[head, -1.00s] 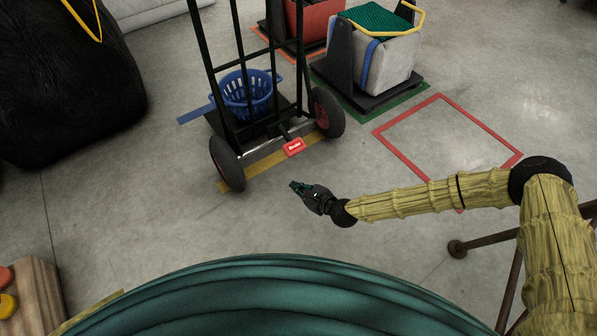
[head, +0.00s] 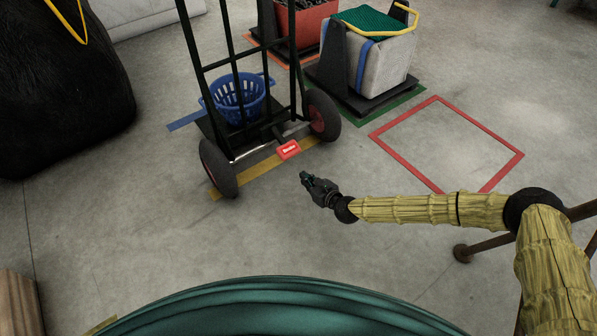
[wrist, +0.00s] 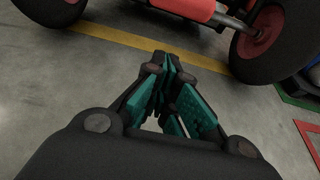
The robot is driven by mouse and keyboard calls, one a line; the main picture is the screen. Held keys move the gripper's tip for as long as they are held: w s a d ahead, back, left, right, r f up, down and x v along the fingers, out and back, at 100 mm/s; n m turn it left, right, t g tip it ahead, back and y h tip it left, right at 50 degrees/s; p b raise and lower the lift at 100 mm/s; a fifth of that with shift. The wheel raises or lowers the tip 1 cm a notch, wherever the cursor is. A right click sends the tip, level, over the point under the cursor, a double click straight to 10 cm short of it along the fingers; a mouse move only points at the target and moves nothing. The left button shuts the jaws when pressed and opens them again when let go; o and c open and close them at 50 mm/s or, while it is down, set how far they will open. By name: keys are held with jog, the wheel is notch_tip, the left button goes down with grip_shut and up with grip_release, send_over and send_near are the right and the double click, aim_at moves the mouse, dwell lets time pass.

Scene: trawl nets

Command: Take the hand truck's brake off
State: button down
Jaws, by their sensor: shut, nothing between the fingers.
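The black hand truck (head: 243,62) stands upright on two wheels with a blue basket (head: 238,98) on its plate. Its red brake pedal (head: 288,149), with white lettering, sticks out low between the wheels, towards me. In the wrist view the red pedal (wrist: 186,8) shows at the top edge, partly cut off, beside the axle and the right wheel (wrist: 264,40). My gripper (head: 306,178) is shut and empty, above the floor, a little nearer to me than the pedal and apart from it. The teal-padded fingers (wrist: 169,75) point towards the truck in the wrist view.
A yellow floor stripe (head: 262,170) runs under the wheels. A red-outlined floor square (head: 447,103) is empty to the right. Loaded dollies, one with a grey bale (head: 385,65), stand behind. A large black bag (head: 62,85) is at left. Floor before the truck is clear.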

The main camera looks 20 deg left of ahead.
jog(key=b+x, duration=0.3)
jog(key=x, duration=0.6)
jog(key=shift+w+a+f+b, duration=0.15)
jog(key=shift+a+b, duration=0.1)
jog(key=shift+b, duration=0.15)
jog(key=shift+s+d+r+b, duration=0.1)
jog(key=shift+s+d+r, duration=0.1)
jog(key=shift+r, duration=0.45)
jog(key=shift+s+d+r+b, duration=0.1)
jog(key=shift+d+r, duration=0.05)
jog(key=shift+r, duration=0.5)
jog(key=shift+s+d+r+b, duration=0.1)
jog(key=shift+d+r, duration=0.1)
jog(key=shift+r, duration=0.45)
jog(key=shift+r+p, duration=0.2)
jog(key=shift+p, duration=0.1)
